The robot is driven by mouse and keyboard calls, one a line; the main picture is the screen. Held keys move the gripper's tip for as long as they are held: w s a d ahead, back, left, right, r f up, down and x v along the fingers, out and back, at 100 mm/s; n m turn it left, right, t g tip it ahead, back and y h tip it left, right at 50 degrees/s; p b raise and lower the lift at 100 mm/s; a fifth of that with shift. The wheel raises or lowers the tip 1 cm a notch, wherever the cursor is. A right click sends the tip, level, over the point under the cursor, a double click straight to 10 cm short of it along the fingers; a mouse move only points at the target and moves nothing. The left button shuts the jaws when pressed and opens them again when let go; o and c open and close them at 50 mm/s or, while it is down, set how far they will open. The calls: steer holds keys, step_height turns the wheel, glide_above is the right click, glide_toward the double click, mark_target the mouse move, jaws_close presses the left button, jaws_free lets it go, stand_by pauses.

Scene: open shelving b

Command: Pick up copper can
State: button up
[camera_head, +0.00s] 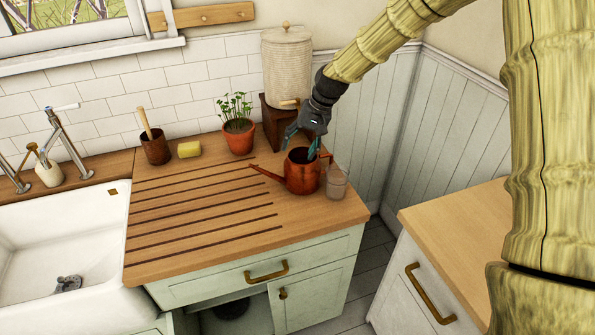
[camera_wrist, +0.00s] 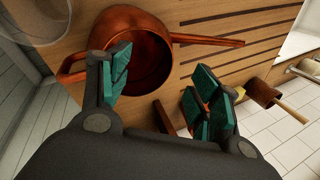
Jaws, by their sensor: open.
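The copper can (camera_head: 302,178) is a small watering can on the wooden counter, upright, with its spout pointing left in the head view. In the wrist view the can (camera_wrist: 128,20) shows its open top, with the spout to the right and the handle to the left. My gripper (camera_head: 303,140) is open, pointing down at the can's rim from behind it. In the wrist view my fingers (camera_wrist: 160,92) are apart with nothing held; one overlaps the can's rim near the handle, the other is beyond its body. I cannot tell whether they touch.
A clear glass (camera_head: 337,183) stands close to the can's right. A potted plant (camera_head: 238,138), a dark wooden stand (camera_head: 275,122) with a beige dispenser (camera_head: 287,70), a yellow sponge (camera_head: 189,149) and a brown cup (camera_head: 156,150) line the back. The grooved counter left of the can is clear.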

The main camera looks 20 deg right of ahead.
mark_target(286, 171)
steer(key=shift+w+p+x, duration=0.2)
steer(key=shift+p+x, duration=1)
steer(key=shift+x, duration=1.85)
steer(key=shift+w+p+x, duration=0.15)
steer(key=shift+p+x, duration=1)
steer(key=shift+x, duration=1.95)
jaws_close()
